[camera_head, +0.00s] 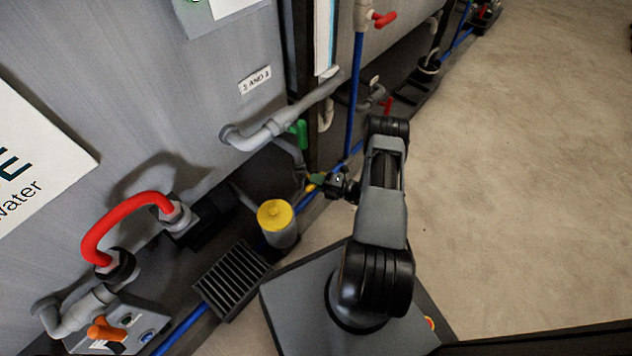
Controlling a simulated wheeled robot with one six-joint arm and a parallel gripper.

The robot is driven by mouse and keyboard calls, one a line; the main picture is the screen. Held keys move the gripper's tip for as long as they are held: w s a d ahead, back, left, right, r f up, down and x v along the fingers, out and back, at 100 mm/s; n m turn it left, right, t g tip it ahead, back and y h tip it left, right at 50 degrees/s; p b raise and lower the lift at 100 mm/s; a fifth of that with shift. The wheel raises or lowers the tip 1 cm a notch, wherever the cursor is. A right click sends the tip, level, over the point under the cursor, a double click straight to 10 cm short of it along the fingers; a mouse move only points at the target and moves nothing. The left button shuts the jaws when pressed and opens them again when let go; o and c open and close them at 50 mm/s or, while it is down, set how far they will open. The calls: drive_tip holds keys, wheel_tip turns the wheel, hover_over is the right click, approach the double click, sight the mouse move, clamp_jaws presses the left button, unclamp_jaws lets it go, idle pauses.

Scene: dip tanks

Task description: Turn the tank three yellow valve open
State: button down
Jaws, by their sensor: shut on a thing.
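The yellow valve (311,187) is a small handle low by the grey pipework, near the blue pipe along the foot of the tanks. Only a small part of it shows. My gripper (326,184) reaches left from my arm and is shut on the yellow valve. The fingertips are small and dark here, so the exact grip and the handle's angle cannot be told. A small green part shows just above the yellow one.
A green valve handle (301,132) hangs from a grey pipe (262,133) above. A yellow-capped canister (275,216), a black grate (232,280) and a red hose (122,222) are at left. A blue upright pipe (354,95) stands behind. Bare floor (520,170) lies right.

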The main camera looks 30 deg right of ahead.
drive_tip(key=shift+n, duration=0.4)
drive_tip(key=n+h+p, duration=0.1)
drive_tip(key=n+p, duration=0.1)
drive_tip(key=n, duration=0.1)
drive_tip(key=shift+r+g+h, duration=0.15)
drive_tip(key=shift+g+h, duration=0.25)
drive_tip(key=n+h+p, duration=0.1)
drive_tip(key=n, duration=0.2)
drive_tip(key=shift+n+h, duration=0.3)
drive_tip(key=shift+h, duration=0.1)
drive_tip(key=n+h, duration=0.2)
drive_tip(key=n, duration=0.1)
drive_tip(key=shift+p, duration=0.4)
drive_tip(key=shift+n+t+h, duration=0.5)
drive_tip(key=shift+n+h, duration=0.4)
drive_tip(key=shift+n, duration=0.5)
drive_tip(key=c, duration=1)
unclamp_jaws()
drive_tip(key=shift+o, duration=0.2)
